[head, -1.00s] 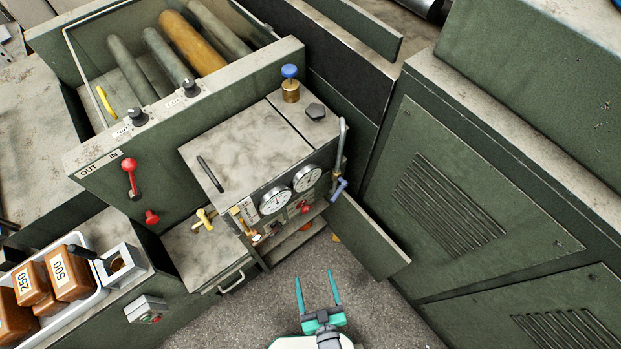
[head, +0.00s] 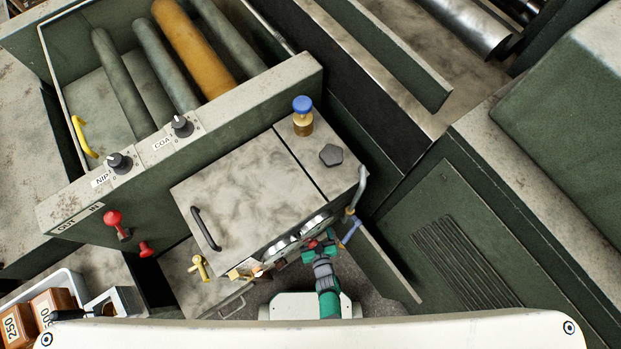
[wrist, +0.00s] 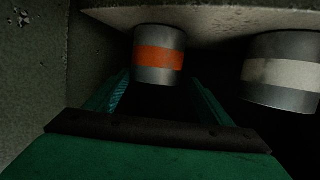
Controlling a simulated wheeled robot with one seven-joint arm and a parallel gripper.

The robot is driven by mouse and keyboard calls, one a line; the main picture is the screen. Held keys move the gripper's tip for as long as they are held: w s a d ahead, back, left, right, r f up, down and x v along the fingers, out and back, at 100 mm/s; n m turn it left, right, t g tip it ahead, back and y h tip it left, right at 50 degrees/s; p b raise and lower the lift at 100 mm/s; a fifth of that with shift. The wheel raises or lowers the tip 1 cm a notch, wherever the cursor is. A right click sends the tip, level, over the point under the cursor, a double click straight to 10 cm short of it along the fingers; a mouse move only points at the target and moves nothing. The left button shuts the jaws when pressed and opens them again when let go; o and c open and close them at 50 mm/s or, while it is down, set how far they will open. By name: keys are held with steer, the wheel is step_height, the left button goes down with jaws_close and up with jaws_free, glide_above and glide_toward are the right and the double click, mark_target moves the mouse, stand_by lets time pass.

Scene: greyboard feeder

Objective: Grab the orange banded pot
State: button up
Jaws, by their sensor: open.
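The orange banded pot (wrist: 159,56) shows in the wrist view as a grey metal cylinder with an orange band, upper middle, beneath a pale shelf edge. My gripper (wrist: 160,93) is open, one finger low on each side of the pot in the picture. I cannot tell whether the fingers touch it or how far they reach around it. In the head view my gripper's green body (head: 318,255) is at the front of the gauge cabinet (head: 245,185); its fingertips and the pot are hidden there.
A white banded pot (wrist: 283,70) stands to the right of the orange one. A wall (wrist: 35,65) is close on the left in the wrist view. An open cabinet door (head: 385,265) stands right of my arm. A blue-handled lever (head: 350,230) is near my wrist.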

steer(key=x, duration=0.3)
steer(key=shift+d, duration=0.3)
steer(key=shift+w+d+f, duration=0.1)
steer(key=shift+w+d, duration=0.15)
steer(key=shift+d, duration=0.1)
steer(key=shift+x, duration=2.4)
steer(key=shift+c, duration=0.6)
steer(key=c, duration=0.8)
